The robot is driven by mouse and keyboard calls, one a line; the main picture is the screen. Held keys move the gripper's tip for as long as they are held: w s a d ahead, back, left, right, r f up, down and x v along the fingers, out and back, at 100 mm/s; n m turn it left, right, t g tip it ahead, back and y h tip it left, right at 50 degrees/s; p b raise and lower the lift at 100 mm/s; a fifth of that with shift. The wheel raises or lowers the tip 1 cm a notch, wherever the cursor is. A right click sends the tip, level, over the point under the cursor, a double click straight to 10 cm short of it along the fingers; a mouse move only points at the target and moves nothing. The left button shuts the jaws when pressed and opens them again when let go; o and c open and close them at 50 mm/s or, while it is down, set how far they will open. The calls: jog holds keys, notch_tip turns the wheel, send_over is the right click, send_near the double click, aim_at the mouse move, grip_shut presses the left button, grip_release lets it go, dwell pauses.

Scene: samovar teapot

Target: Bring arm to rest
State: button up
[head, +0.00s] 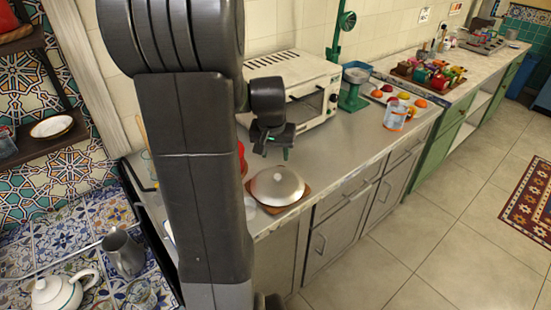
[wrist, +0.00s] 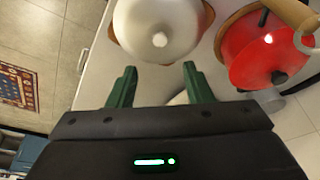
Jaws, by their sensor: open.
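My gripper (head: 273,150) hangs above the steel counter (head: 330,150), behind and above a silver domed lid (head: 277,186) that sits on a brown base. In the wrist view my gripper (wrist: 155,80) has its two green fingers spread apart with nothing between them. The lid (wrist: 160,30) lies beyond the fingertips, apart from them as far as I can tell. A large dark link of my arm crosses the head view and hides part of the counter.
A red pot (wrist: 262,50) stands beside the lid. A white toaster oven (head: 292,88) stands behind my gripper. A green scale (head: 354,85), fruit and a glass jar (head: 396,116) are farther right. A white teapot (head: 58,292) and grey pitcher (head: 123,253) stand lower left.

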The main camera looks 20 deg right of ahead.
aim_at(277, 176)
jog(key=shift+r, duration=0.15)
jog(key=x, duration=1.2)
jog(key=shift+f, duration=0.25)
jog(key=shift+r+p, duration=0.25)
jog(key=shift+p, duration=0.15)
